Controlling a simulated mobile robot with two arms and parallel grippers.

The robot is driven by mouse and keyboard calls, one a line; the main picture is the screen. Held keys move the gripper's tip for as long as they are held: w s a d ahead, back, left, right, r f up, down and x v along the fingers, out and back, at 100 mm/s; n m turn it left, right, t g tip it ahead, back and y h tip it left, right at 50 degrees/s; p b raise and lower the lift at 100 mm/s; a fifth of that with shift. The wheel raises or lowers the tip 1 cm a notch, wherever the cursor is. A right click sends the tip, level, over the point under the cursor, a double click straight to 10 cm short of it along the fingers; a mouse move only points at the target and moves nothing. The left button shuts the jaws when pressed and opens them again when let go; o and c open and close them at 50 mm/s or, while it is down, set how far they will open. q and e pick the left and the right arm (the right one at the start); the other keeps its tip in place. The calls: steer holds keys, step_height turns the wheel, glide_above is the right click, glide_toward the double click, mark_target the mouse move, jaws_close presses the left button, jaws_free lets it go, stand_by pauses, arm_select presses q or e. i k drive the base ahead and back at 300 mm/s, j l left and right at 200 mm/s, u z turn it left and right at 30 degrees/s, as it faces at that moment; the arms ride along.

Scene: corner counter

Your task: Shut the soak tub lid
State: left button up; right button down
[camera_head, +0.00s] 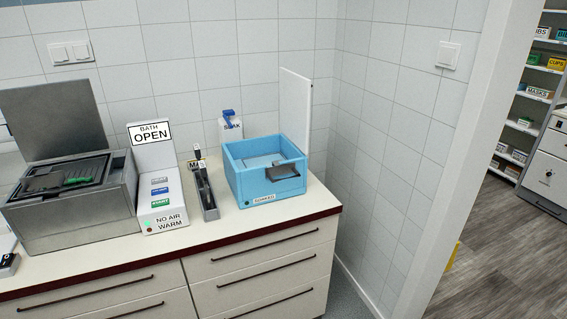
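A light-blue open-topped tub (248,187) stands near the right end of the counter. I take it to be the soak tub; the small label on its front is hard to read. A thin white panel (295,112), which looks like its lid, stands upright at the tub's right rear side, so the tub is open. Pale blue shows inside. A dark grey piece (284,171) sits at the tub's front right rim; I cannot tell whether it is part of the tub. Neither of my grippers is in view.
A narrow grey holder (208,203) stands just left of the tub, a SOAK bottle (230,128) behind. A tiled wall (385,150) rises at right.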

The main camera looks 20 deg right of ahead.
mark_target(295, 90)
steer(key=i+l+u, duration=0.2)
steer(key=l, duration=1.05)
steer(key=k+l+u, duration=0.15)
steer(key=l, duration=1.1)
steer(key=l+u, duration=0.2)
steer(key=l, duration=1.05)
steer(key=k, duration=0.05)
